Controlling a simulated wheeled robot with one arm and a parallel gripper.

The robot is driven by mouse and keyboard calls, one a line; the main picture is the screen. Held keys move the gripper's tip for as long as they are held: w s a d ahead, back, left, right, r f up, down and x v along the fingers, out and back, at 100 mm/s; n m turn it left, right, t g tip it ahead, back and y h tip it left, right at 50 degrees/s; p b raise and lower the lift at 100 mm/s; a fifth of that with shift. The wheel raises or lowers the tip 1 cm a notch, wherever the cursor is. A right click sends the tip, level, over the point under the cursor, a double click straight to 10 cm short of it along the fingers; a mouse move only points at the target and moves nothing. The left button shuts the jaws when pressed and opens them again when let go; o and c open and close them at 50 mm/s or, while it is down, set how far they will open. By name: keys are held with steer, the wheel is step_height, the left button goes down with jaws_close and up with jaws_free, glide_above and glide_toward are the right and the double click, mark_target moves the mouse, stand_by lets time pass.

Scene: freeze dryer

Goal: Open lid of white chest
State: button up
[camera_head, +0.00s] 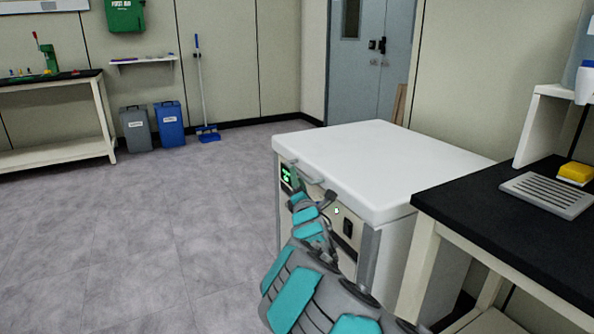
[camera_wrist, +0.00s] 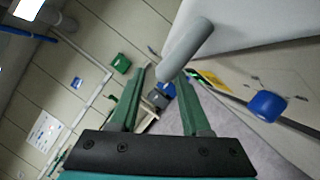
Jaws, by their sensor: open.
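The white chest (camera_head: 290,215) stands at the right of centre in the head view, with its flat white lid (camera_head: 375,160) down. A grey handle (camera_head: 311,178) sticks out from the lid's front edge, near its left end. My gripper (camera_head: 295,183) is at that front edge, beside the handle, and partly hidden by my arm. In the wrist view the green fingers of my gripper (camera_wrist: 165,74) are apart. The rounded grey handle (camera_wrist: 187,47) reaches to just beyond the fingertips, between their lines. I cannot tell whether they touch. The lid (camera_wrist: 245,28) fills the upper right.
A black-topped bench (camera_head: 500,220) stands close to the chest's right side, with a slotted grey tray (camera_head: 548,195) on it. The floor (camera_head: 130,235) to the left is clear. Grey (camera_head: 136,130) and blue (camera_head: 169,126) bins stand by the back wall.

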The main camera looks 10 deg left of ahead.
steer(key=shift+x, duration=2.1)
steer(key=shift+f, duration=0.1)
jaws_close()
